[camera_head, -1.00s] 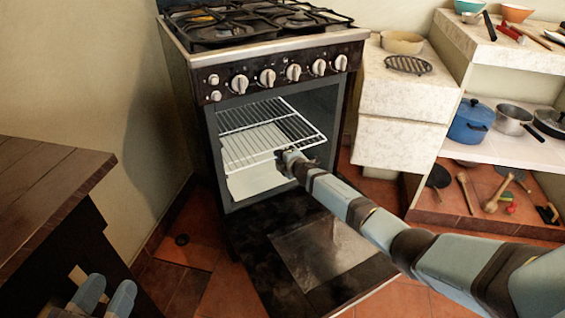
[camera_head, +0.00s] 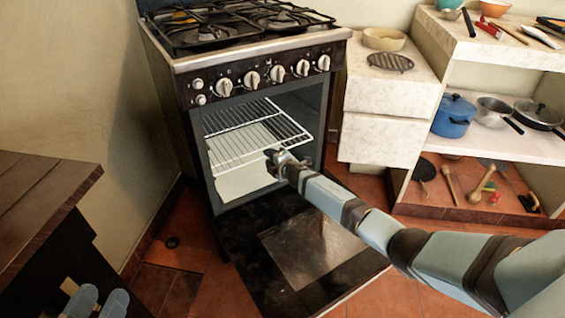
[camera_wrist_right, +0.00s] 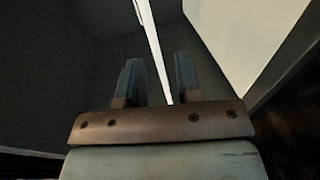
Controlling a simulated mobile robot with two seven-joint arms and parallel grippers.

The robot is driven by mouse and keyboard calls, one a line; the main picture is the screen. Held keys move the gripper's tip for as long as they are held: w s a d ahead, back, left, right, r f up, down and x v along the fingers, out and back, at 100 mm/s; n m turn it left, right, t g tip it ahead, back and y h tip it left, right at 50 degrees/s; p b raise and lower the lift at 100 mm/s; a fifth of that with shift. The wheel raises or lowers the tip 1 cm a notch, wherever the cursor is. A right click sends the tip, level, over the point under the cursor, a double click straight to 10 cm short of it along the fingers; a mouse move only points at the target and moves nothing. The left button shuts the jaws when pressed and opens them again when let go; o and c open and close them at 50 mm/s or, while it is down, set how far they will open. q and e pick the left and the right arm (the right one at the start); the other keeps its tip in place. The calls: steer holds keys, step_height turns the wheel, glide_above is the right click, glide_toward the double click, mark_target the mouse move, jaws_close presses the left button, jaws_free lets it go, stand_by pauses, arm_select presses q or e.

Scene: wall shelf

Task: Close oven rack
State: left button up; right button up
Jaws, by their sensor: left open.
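The wire oven rack (camera_head: 240,118) is white and sits in the open oven (camera_head: 318,110), with its front part sticking out past the opening. My right gripper (camera_head: 272,156) is at the rack's front edge. In the right wrist view its fingers (camera_wrist_right: 160,82) are apart, with a thin white bar (camera_wrist_right: 150,40) passing between them; I cannot tell whether they touch it. My left gripper (camera_head: 97,302) is open at the bottom left, far from the oven.
The oven door (camera_head: 265,275) is folded down in front of the oven. A dark wooden table (camera_head: 40,195) stands at the left. Shelves at the right hold a blue pot (camera_head: 453,115) and other cookware. A light cabinet (camera_head: 385,100) stands beside the oven.

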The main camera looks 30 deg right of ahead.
arm_select(q)
steer(key=r+p, duration=0.1)
steer(key=s+r+n+p, duration=0.1)
steer(key=p, duration=0.1)
steer(key=r+n+p, duration=0.1)
steer(key=shift+s+d+r+t, duration=0.2)
steer(key=shift+s+d+t, duration=0.15)
steer(key=shift+t, duration=0.05)
arm_select(e)
steer(key=v, duration=1.1)
steer(key=shift+s, duration=0.15)
steer(key=shift+r, duration=0.1)
